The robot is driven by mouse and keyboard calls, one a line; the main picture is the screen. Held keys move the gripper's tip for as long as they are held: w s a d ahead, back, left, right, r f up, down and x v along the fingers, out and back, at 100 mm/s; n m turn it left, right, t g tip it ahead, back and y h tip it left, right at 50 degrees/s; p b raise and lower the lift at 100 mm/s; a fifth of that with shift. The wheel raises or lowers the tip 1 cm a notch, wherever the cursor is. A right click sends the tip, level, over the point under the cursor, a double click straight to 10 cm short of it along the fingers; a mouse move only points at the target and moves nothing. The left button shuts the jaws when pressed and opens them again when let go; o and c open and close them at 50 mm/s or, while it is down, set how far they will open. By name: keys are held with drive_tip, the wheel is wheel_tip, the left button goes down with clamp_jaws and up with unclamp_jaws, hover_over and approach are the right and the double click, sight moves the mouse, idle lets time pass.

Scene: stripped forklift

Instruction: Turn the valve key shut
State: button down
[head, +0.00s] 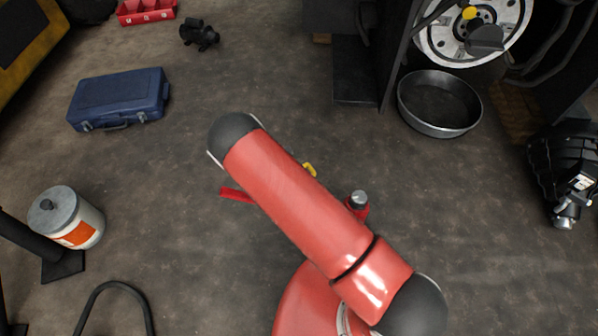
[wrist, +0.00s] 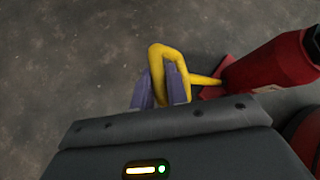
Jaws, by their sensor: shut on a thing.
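The yellow valve key (wrist: 158,66) is a bent loop on a thin stem that runs right to a red body (wrist: 265,75) in the wrist view. My gripper (wrist: 160,88) is shut on the loop, its two grey-violet fingers partly hidden behind the yellow bar. In the head view a small piece of the yellow key (head: 310,169) shows beside my red arm, which hides my gripper and most of the red body. A red part with a grey cap (head: 358,201) stands to the right of the arm, and a red bar (head: 236,195) sticks out to its left.
A round metal pan (head: 440,104) lies below the wheel hub (head: 478,28). A blue case (head: 119,99), a lidded can (head: 68,217) and a small black part (head: 199,34) are on the left. A dark machine part (head: 566,172) is at right. The floor between is clear.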

drive_tip(key=c, duration=1.4)
unclamp_jaws()
drive_tip(key=v, duration=0.7)
drive_tip(key=shift+s+a+r, duration=0.2)
drive_tip(key=shift+s+r, duration=0.05)
wheel_tip(320, 180, up, 15)
drive_tip(key=p, duration=0.7)
drive_tip(key=shift+p, duration=0.4)
